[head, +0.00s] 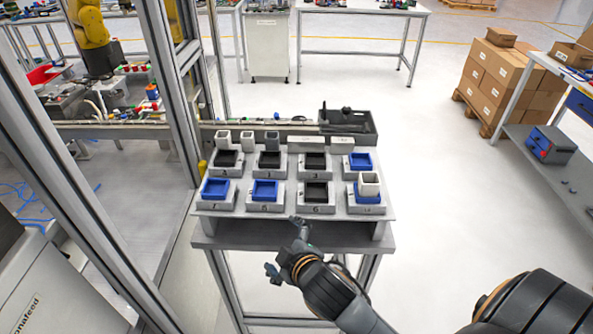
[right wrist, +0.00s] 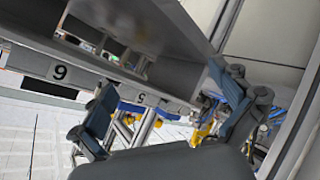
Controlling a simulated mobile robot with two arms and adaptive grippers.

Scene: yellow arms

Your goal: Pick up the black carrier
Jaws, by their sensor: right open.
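Several black carriers sit in numbered grey holders on the table in the head view. One black carrier (head: 317,191) is in the front row, in the holder marked 6 (head: 318,209). Others are in the back row, at left (head: 225,158), centre-left (head: 269,160) and centre-right (head: 315,161). My right gripper (head: 286,247) is open and empty at the table's front edge, in front of the front row and apart from the carriers. It also shows in the right wrist view (right wrist: 166,110), with its fingers spread. My left gripper is out of view.
Blue carriers stand at left (head: 215,188) and centre-left (head: 265,190) of the front row and back right (head: 360,160). A pale block (head: 369,184) tops the front-right blue one. A dark tray (head: 367,129) lies behind. A metal frame post (head: 165,85) rises left.

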